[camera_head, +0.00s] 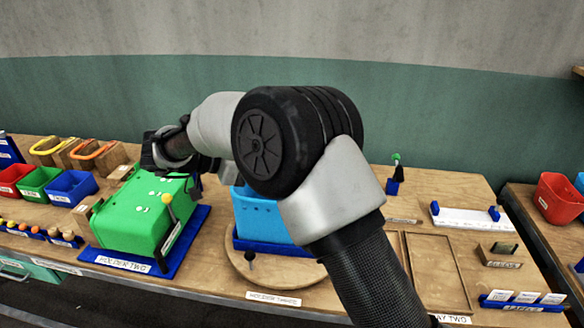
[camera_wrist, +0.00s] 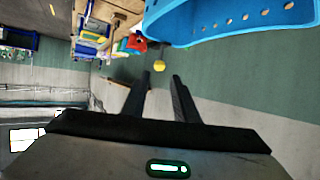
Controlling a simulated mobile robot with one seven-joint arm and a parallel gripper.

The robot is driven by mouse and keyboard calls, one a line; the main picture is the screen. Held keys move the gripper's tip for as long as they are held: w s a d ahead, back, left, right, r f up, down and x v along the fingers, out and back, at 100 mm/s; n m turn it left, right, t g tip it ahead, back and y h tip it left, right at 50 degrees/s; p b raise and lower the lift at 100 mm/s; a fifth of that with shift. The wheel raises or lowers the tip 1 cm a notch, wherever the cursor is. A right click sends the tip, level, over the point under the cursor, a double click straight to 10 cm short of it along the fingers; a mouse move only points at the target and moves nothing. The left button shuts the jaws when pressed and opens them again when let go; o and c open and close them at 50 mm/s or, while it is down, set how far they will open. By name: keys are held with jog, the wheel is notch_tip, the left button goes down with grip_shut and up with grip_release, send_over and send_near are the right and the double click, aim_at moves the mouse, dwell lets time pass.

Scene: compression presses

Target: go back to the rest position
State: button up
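My gripper (camera_head: 158,152) is raised above the green block (camera_head: 130,215) labelled HOLDER TWO, at the end of my bent arm. Its fingertips are hard to make out in the head view. In the wrist view its two dark fingers (camera_wrist: 161,75) stand apart with a clear gap and hold nothing. A yellow ball (camera_wrist: 160,66) shows just past the fingertips, and I cannot tell how far away it is. In the head view a yellow ball-topped lever (camera_head: 167,198) stands at the green block's front right.
A light blue box (camera_head: 258,215) on a round wooden base is partly hidden by my arm. Red (camera_head: 12,178), green (camera_head: 38,182) and blue (camera_head: 71,187) bins stand at the left. A white tray (camera_head: 465,218) and wooden frame (camera_head: 433,270) lie at the right.

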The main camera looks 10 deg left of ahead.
jog(key=shift+r, duration=0.1)
jog(key=w+d+r+t+y, duration=0.2)
jog(key=w+r+t+y, duration=0.3)
jog(key=w+r, duration=0.6)
notch_tip(320, 180, up, 14)
jog(key=s+d+n+t+y, duration=0.1)
jog(key=d+n+t+y, duration=0.2)
jog(key=n+t+y, duration=0.3)
jog(key=s+d+f+n+g, duration=0.1)
jog(key=s+d+f+g, duration=0.3)
jog(key=s, duration=0.7)
jog(key=s+d+f+n+g, duration=0.2)
jog(key=s+d+f+g, duration=0.2)
jog(key=s+d+f, duration=0.5)
jog(key=s+d+f+n+g, duration=0.2)
jog(key=s+d+f+g, duration=0.2)
jog(key=s, duration=1.1)
jog(key=d+f, duration=0.3)
jog(key=d, duration=0.2)
jog(key=shift+g, duration=0.4)
jog(key=shift+f, duration=0.1)
